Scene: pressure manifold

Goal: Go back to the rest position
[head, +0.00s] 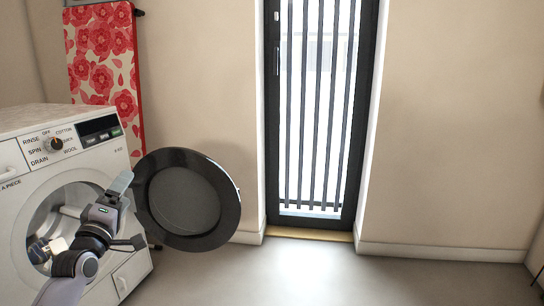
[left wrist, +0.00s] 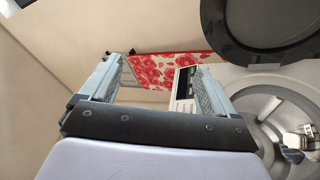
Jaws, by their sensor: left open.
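My left gripper (head: 112,203) is in front of the white washing machine (head: 50,183), at the right side of its round opening. In the left wrist view the gripper's two fingers (left wrist: 152,72) stand well apart with nothing between them, so it is open and empty. The machine's round dark door (head: 185,200) is swung open to the right of the gripper. Inside the drum (left wrist: 255,110) lies a light, shiny item (left wrist: 299,143) that I cannot identify. My arm hides part of the opening in the head view. My right gripper is not in view.
A red floral ironing board (head: 103,60) leans on the wall behind the machine. A barred glass door (head: 318,110) is in the back wall. The open washer door juts out close to my left gripper.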

